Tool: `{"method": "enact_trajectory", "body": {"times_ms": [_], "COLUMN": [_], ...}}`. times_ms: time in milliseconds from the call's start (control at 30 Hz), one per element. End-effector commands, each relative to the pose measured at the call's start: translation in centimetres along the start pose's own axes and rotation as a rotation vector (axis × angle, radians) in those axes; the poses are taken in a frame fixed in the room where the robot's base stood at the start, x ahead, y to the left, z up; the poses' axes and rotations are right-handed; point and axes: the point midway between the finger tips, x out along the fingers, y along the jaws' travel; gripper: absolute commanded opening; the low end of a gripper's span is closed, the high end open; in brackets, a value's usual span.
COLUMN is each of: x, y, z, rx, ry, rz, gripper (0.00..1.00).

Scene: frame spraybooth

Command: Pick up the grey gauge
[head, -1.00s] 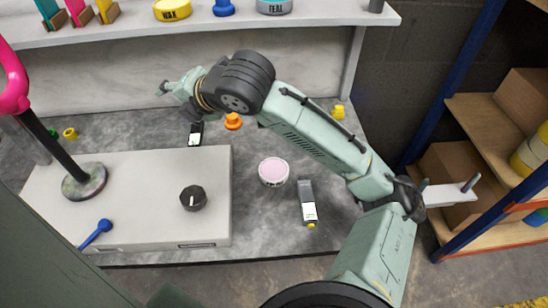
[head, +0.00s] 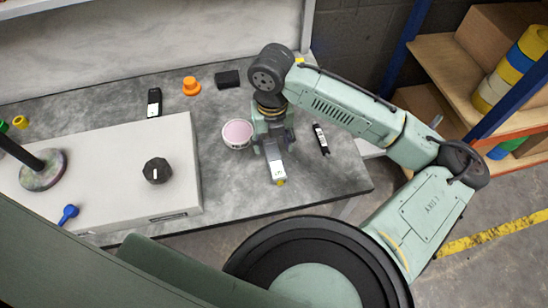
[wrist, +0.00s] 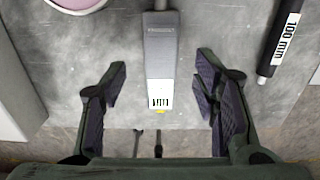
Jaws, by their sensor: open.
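The grey gauge (head: 277,171) lies on the grey worktop near its front edge, with a white label and a yellow tip. In the wrist view the grey gauge (wrist: 160,62) lies lengthwise between the fingers, label end towards me. My gripper (head: 272,138) is above it, pointing down. In the wrist view my gripper (wrist: 161,95) is open, one finger on each side of the gauge, with a gap on both sides. The gauge's far end is partly hidden by the gripper in the head view.
A pink-topped tub (head: 237,134) stands just left of the gripper. A black 100 mm bar (head: 321,139) lies to the right. A dark labelled gauge (head: 154,103), an orange knob-shaped piece (head: 190,86) and a black block (head: 227,79) are behind. A pale box (head: 110,170) fills the left.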

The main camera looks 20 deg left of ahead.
Motion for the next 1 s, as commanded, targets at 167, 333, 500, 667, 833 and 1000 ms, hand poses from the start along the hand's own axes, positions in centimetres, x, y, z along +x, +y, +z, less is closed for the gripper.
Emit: {"method": "enact_trajectory", "body": {"times_ms": [167, 333, 500, 667, 833, 1000], "x": [2.8, 4.0, 4.0, 4.0, 4.0, 4.0], "y": [-0.1, -0.1, -0.1, -0.1, -0.1, -0.1], "z": [0.0, 0.0, 0.0, 0.0, 0.0, 0.0], "rx": [0.003, 0.001, 0.001, 0.002, 0.002, 0.002], "ry": [0.001, -0.003, -0.004, -0.004, -0.004, -0.004], "rz": [0.002, 0.004, 0.003, 0.003, 0.003, 0.003], "gripper": [0.55, 0.55, 0.55, 0.46, 0.35, 0.24]}}
